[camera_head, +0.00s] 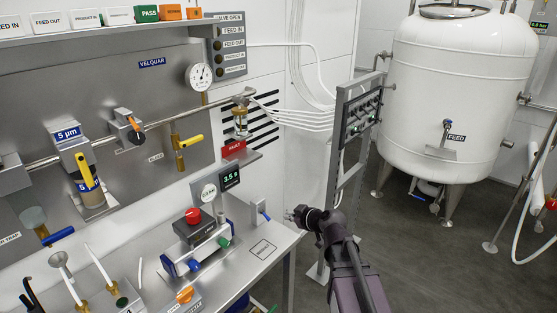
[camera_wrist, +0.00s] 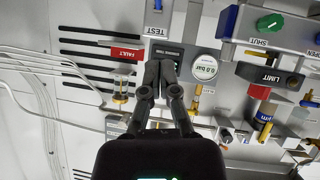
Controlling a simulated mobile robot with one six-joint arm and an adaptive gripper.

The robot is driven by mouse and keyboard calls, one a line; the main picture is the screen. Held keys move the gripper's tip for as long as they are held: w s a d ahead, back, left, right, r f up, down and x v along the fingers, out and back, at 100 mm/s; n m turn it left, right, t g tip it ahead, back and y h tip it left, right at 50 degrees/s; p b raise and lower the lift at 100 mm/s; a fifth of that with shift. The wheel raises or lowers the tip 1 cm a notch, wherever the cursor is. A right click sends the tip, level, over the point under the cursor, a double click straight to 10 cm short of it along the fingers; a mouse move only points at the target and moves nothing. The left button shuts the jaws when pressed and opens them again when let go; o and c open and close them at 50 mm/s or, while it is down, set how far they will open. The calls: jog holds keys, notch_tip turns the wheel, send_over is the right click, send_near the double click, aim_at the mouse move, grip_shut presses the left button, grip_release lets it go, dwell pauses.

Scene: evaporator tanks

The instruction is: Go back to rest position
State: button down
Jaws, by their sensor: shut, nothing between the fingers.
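My gripper (camera_head: 298,215) is at the end of my dark purple arm, in the air just right of the steel bench in the head view. Its fingers are together and hold nothing. In the wrist view my gripper (camera_wrist: 161,68) points up the picture, with its two dark fingers close together. Behind them lie the panel and bench, seen upside down. The fingers partly cover a small dark display beside the round gauge (camera_wrist: 205,66). I cannot see the fingers touching anything.
The steel bench (camera_head: 262,232) carries a device with a red button (camera_head: 193,215). A red FAULT tag (camera_head: 233,148) hangs on the wall panel. A grey control stand (camera_head: 352,122) is behind my arm. A white tank (camera_head: 455,90) stands at right. Grey floor (camera_head: 430,265) is open.

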jog(key=s+d+f+m+g+h, duration=0.3)
jog(key=s+d+f+m+g, duration=0.1)
jog(key=s, duration=0.4)
jog(key=s+d+f+m+g+h+p, duration=0.1)
jog(key=s+d+f+m+g+h, duration=0.3)
jog(key=s, duration=0.4)
jog(key=shift+s+d+m+g+h+p, duration=0.3)
jog(key=shift+s+d+m+g, duration=0.1)
jog(key=shift+d+m+g, duration=0.65)
